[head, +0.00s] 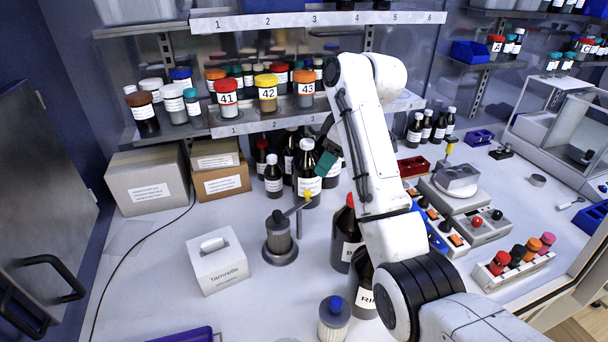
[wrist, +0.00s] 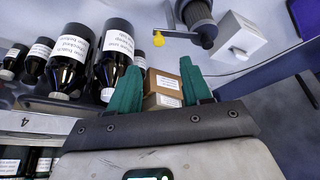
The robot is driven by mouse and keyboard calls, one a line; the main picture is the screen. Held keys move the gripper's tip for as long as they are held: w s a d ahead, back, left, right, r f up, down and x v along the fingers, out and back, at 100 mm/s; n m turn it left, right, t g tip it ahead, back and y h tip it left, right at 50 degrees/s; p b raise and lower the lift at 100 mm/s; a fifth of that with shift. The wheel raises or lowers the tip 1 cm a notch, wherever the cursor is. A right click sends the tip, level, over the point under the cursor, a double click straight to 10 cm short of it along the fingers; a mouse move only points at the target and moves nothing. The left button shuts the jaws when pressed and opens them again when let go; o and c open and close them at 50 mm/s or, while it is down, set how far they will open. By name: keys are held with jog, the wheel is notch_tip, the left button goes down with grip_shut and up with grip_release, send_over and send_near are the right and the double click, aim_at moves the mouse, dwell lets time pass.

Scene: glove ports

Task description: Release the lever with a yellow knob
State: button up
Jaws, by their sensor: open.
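The lever (head: 296,210) is a thin grey arm with a yellow knob (head: 308,194) at its end. It sticks out from a grey cylindrical device (head: 278,238) on the bench and slants up to the right. My gripper (head: 325,163) is open, with teal fingers, just above and right of the knob in the head view. In the wrist view, the knob (wrist: 158,39) lies beyond the fingertips of my gripper (wrist: 160,72), roughly between them and apart from both. The fingers hold nothing.
Dark bottles (head: 308,175) stand close behind the knob, and more dark bottles (head: 346,240) stand to its front right. A white tissue box (head: 217,260) is left of the device. A shelf with numbered jars (head: 268,93) hangs behind.

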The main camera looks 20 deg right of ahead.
aim_at(309, 192)
jog(key=x, duration=1.1)
jog(key=shift+w+r, duration=0.15)
grip_shut()
